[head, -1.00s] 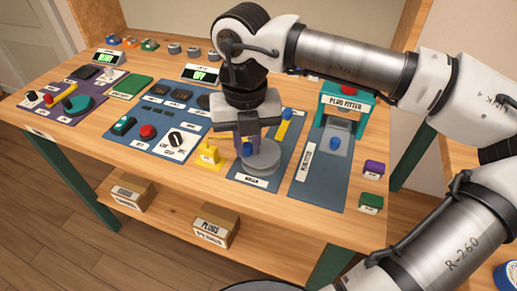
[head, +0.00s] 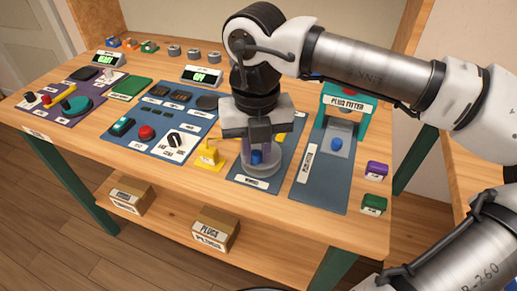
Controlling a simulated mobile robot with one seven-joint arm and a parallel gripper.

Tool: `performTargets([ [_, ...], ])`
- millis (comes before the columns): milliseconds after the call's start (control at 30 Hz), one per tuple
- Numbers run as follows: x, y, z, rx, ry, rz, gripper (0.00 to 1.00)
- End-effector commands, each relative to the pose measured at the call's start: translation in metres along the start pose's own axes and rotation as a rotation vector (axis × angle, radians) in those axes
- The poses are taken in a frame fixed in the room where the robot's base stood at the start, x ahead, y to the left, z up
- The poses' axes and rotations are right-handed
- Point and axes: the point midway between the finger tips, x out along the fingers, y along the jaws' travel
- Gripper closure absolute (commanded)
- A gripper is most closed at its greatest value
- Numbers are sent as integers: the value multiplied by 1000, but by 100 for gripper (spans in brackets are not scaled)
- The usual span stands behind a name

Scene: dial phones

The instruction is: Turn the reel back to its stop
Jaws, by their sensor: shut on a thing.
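The reel (head: 263,171) is a round grey disc on a blue-grey panel near the bench's front edge, in the head view. A blue knob (head: 257,157) stands up from its top. My gripper (head: 257,156) points down over the reel, with its purple fingers on either side of the knob, shut on it. The gripper body and fingers hide the far part of the reel. A label (head: 251,184) lies on the panel in front of the reel. I cannot make out a stop mark.
A yellow piece (head: 208,156) stands close to the left of the reel. To the right is a green press-like plug fitter (head: 346,100) on its own panel. Purple (head: 375,169) and green (head: 374,204) blocks sit at the right front. A switch panel (head: 150,120) lies further left.

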Motion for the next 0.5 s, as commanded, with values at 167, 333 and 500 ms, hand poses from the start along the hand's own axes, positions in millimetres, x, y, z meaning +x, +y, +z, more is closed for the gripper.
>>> performTargets([
  [167, 0, -2, 1, 4, 0, -4, 65],
  [333, 0, -1, 0, 2, 0, -3, 62],
  [500, -2, -1, 0, 1, 0, -2, 62],
])
